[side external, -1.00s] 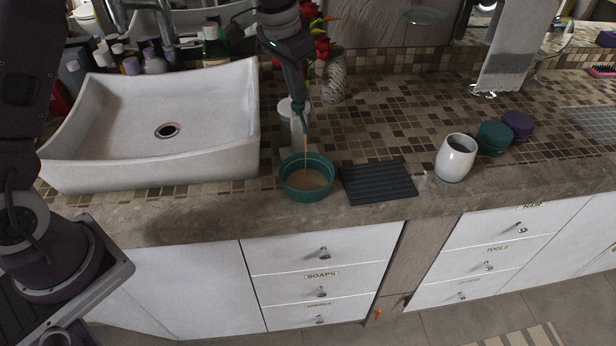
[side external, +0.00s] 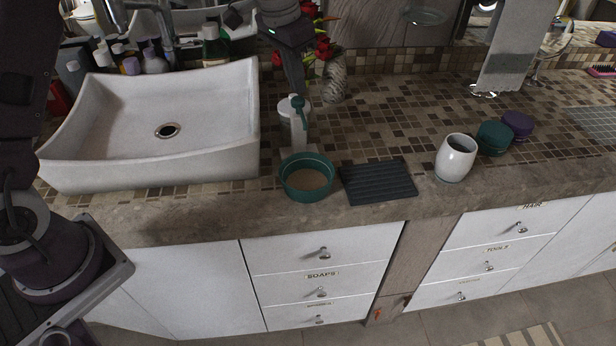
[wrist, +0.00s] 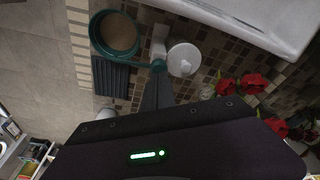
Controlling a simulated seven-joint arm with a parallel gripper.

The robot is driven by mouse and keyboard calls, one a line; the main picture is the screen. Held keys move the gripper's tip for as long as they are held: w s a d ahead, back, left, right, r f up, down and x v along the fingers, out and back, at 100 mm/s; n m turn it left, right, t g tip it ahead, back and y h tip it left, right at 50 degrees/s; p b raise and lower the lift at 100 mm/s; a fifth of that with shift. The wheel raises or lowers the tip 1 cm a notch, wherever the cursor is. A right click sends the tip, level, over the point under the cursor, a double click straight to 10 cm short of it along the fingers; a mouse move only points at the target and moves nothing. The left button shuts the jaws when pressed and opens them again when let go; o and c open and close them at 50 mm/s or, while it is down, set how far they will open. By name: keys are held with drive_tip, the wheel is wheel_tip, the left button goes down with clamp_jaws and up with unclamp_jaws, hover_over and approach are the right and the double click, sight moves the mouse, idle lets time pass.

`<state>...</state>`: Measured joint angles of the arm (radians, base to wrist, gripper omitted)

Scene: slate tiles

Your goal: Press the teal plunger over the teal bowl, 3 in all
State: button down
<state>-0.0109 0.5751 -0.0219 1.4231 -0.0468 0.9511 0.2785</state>
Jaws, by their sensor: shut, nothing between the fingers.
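The white dispenser bottle (side external: 292,132) stands behind the teal bowl, with its teal plunger and spout (side external: 299,103) raised on top and the spout toward the bowl. The teal bowl (side external: 305,195) sits near the counter's front edge and holds tan liquid (side external: 306,180). No stream falls from the spout. My gripper (side external: 297,92) is shut and empty, just above the plunger; I cannot tell whether it touches. In the wrist view the shut fingers (wrist: 158,82) point toward the teal spout (wrist: 158,66), with the bottle (wrist: 183,60) and bowl (wrist: 97,42) beyond.
A dark ridged mat (side external: 378,183) lies right of the bowl. A white cup (side external: 456,160) and teal and purple round containers (side external: 494,138) stand farther right. The white sink (side external: 160,170) is at left. A vase with red flowers (side external: 334,80) stands behind.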

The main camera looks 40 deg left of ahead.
idle(0.4)
drive_tip(key=shift+f, duration=1.4)
drive_tip(key=shift+r, duration=1.4)
drive_tip(key=shift+f, duration=1.4)
drive_tip(key=shift+r, duration=1.4)
